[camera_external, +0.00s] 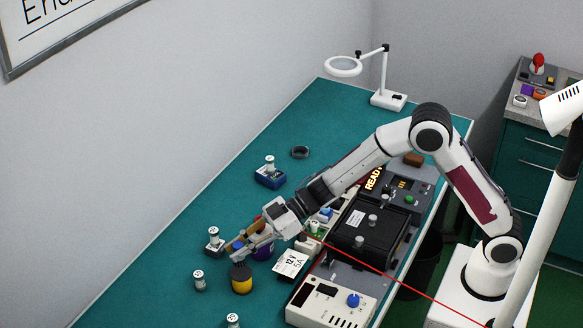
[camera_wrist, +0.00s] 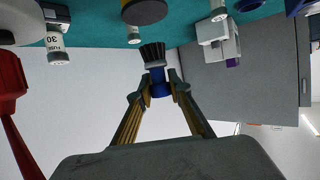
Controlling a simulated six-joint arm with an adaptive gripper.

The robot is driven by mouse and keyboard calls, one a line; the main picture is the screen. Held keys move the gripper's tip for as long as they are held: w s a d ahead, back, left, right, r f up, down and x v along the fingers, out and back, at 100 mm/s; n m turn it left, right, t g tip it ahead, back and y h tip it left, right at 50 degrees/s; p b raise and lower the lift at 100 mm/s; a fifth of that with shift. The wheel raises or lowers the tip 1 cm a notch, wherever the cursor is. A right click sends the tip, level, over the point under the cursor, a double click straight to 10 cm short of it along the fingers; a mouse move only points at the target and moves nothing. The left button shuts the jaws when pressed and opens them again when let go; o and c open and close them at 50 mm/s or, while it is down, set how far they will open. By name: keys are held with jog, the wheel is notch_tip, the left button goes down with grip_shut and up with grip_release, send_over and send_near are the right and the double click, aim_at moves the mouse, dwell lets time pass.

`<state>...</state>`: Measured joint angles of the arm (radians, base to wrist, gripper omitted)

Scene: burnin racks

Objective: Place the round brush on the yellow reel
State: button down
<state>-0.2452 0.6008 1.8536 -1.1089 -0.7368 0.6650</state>
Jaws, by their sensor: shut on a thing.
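The round brush (camera_wrist: 153,54) has dark bristles and a blue handle, and is clasped between my fingertips in the wrist view. In the external view the blue handle (camera_external: 238,245) shows at the fingertips. My gripper (camera_external: 241,243) is shut on the brush and held over the teal table. The yellow reel (camera_external: 241,285), a short cylinder with a dark top, stands upright just below and in front of the fingertips. In the wrist view the reel (camera_wrist: 145,13) is cut by the top edge. The brush looks apart from the reel.
A purple reel (camera_external: 263,251) stands right behind my gripper, partly hidden. Small labelled cylinders (camera_external: 199,281) stand around, one on a grey block (camera_external: 214,244). A 12 V box (camera_external: 290,265) and a power supply (camera_external: 331,302) are at the right. The table's left stretch is clear.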

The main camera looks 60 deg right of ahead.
jog(key=shift+f, duration=1.9)
jog(key=shift+f, duration=0.1)
jog(key=c, duration=1.9)
grip_release()
jog(key=shift+v, duration=0.75)
jog(key=v, duration=1)
jog(key=shift+s+d+r, duration=0.15)
jog(key=shift+r, duration=0.1)
jog(key=shift+r, duration=0.1)
